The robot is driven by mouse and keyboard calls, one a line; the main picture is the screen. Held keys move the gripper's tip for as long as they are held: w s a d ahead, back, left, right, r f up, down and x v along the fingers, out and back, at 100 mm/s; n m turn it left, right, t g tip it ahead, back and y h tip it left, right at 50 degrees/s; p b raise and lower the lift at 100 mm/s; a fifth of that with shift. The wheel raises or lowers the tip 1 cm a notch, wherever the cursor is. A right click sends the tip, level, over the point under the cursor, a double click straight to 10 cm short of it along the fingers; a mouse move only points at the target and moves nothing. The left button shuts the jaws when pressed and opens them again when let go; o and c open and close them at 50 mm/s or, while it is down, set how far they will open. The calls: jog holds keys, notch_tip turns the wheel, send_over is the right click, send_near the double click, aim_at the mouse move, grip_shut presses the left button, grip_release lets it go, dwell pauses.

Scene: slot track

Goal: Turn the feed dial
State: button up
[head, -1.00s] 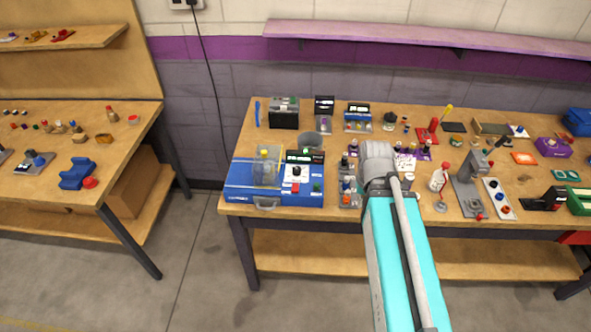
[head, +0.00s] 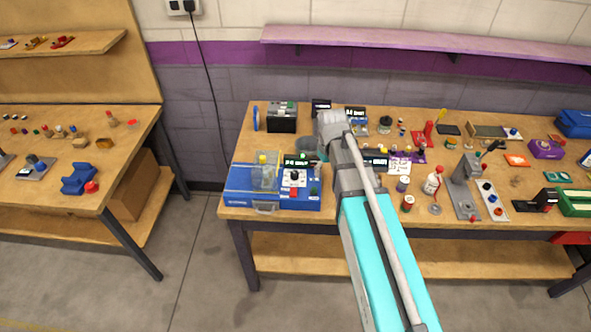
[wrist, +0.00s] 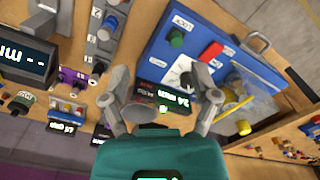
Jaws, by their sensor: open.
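The blue machine (head: 240,188) stands at the bench's left end. A white plate with a dark knob (head: 294,177), which looks like the feed dial, sits on its top. In the wrist view the dial (wrist: 187,80) is partly covered by the right finger. A black display (wrist: 165,97) with white digits, seemingly 24, lies beside it. My gripper (wrist: 165,78) is open and empty, its fingers either side of the display, with the dial by the right finger. I cannot tell its height above the machine. In the head view my wrist hides the fingertips.
The machine also carries a red switch (wrist: 210,52), a green button (wrist: 176,39) and a clear box with a yellow knob (head: 263,172). A grey panel of knobs (wrist: 102,35) stands close by. A black box (head: 282,118) is behind. Several bottles and tools crowd the bench to the right.

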aim_at(295, 174)
jog(key=w+a+r+n+p, duration=0.2)
jog(key=w+a+r+n, duration=0.1)
jog(key=w+a, duration=0.5)
jog(key=shift+a+n, duration=0.9)
jog(key=shift+a, duration=0.1)
jog(key=shift+f, duration=0.15)
notch_tip(295, 174, down, 14)
jog(key=b, duration=1.3)
jog(key=shift+b, duration=0.4)
jog(key=shift+s+r, duration=0.1)
jog(key=shift+r, duration=0.1)
grip_shut()
